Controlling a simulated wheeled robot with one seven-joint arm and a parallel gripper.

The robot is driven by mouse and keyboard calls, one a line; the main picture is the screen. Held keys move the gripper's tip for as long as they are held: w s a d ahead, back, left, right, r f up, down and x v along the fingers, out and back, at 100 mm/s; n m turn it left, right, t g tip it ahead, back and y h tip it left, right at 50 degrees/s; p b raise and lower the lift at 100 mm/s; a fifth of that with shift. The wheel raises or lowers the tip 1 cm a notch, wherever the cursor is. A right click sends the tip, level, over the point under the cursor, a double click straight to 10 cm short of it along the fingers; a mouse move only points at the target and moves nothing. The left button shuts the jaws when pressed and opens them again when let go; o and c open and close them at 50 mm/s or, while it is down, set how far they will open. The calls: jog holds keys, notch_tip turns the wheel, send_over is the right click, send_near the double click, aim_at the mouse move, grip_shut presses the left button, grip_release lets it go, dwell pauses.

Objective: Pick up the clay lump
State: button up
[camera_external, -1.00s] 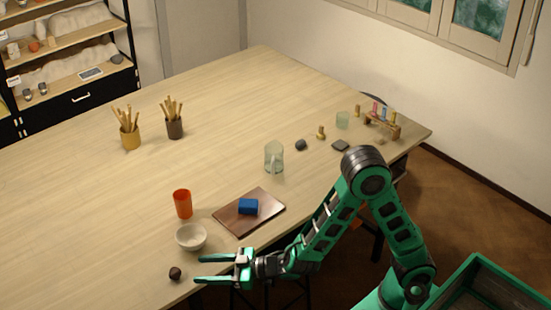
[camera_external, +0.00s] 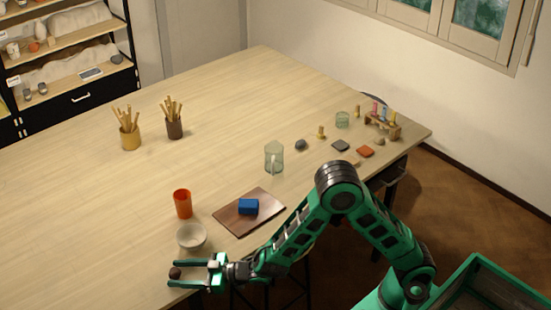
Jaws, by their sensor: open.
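A small dark brown lump (camera_external: 175,273), which looks like the clay lump, lies on the table near its front left edge. My gripper (camera_external: 172,273) is open and low over the table, pointing left. Its two green fingers lie on either side of the lump, with the lump between the fingertips. I cannot tell whether either finger touches it.
A brown board (camera_external: 235,217) bearing a blue block (camera_external: 248,207) lies to the right. A glass mug (camera_external: 273,157) stands farther back.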

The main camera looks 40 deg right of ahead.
jog(key=shift+x, duration=1)
jog(key=c, duration=1.1)
jog(key=shift+c, duration=0.2)
